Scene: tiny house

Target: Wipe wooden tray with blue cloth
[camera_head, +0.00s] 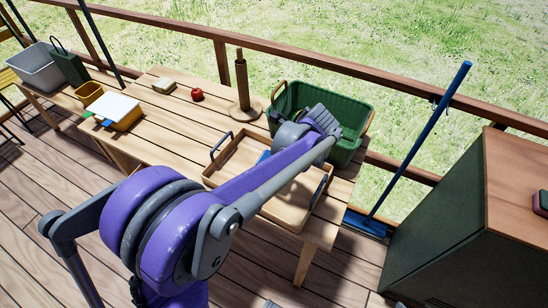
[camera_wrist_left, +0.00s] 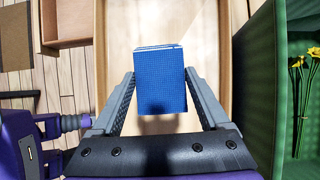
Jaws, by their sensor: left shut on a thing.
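The wooden tray (camera_head: 238,154) with dark handles lies on the slatted wooden table, partly hidden behind my left arm in the head view. Its pale floor also shows in the left wrist view (camera_wrist_left: 117,35). The blue cloth (camera_wrist_left: 160,96) is a folded, textured rectangle between the fingers of my left gripper (camera_wrist_left: 160,74). The gripper is shut on the cloth over the tray. I cannot tell whether the cloth touches the tray floor. In the head view only a small blue corner of the cloth (camera_head: 264,156) shows, and the fingertips are hidden. My right gripper is not in view.
A green crate (camera_head: 290,101) stands close behind the tray; yellow flowers (camera_wrist_left: 300,75) lie inside. A blue broom (camera_head: 420,135) leans at the right.

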